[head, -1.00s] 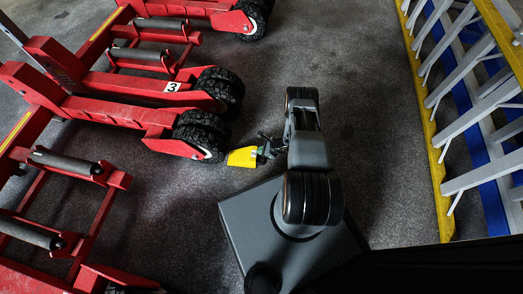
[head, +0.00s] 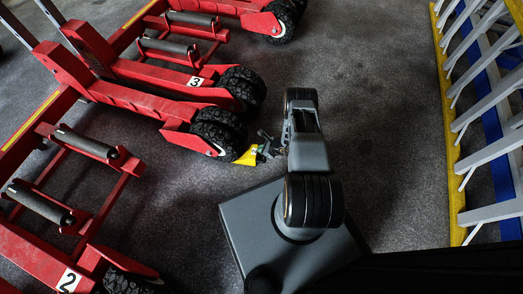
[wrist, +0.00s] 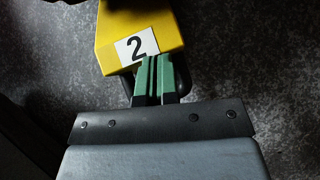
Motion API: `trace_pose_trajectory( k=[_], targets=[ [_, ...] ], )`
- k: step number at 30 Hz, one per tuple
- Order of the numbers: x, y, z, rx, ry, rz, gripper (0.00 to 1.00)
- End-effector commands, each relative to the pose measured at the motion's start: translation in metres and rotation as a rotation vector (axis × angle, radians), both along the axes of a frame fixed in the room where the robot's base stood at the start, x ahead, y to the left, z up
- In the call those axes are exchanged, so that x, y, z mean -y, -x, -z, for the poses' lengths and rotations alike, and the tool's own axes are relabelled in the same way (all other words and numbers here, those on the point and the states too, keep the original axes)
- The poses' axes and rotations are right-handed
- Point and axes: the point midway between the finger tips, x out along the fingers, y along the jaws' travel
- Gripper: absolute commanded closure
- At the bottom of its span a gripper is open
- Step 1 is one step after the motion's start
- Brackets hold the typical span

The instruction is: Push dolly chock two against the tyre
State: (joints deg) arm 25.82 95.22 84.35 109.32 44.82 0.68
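The yellow chock (head: 247,156) lies on the floor between a black tyre (head: 217,136) of a red dolly and my gripper. Its label 2 shows in the wrist view, where the chock (wrist: 112,32) fills the top centre. In the head view, the chock's left end meets or overlaps the tyre's lower edge; I cannot tell whether they touch. My gripper (wrist: 158,66) has its green fingers together at the chock's near side, over the label's lower edge. Dark handle-like parts show on both sides of the fingers. In the head view my gripper (head: 267,147) is small, right of the chock.
The red dolly arm beside that tyre bears a label 3 (head: 195,81). Another red dolly with a label 2 (head: 69,280) lies lower left. A yellow rail (head: 447,130) and stacked ladders (head: 490,110) line the right side. The grey floor between is clear.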

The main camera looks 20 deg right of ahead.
Motion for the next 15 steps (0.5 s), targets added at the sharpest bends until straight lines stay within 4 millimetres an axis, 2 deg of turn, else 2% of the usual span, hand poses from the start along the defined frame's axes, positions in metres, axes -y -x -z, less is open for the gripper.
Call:
trace_pose_trajectory(
  k=[7, 13, 15],
  targets=[
    [0.006, 0.003, 0.001, 0.002, 0.0, 0.0, 1.0],
    [0.025, 0.02, 0.0, 0.002, 0.0, -0.011, 1.0],
    [0.032, 0.027, -0.02, 0.001, 0.0, -0.012, 1.0]
  ],
)
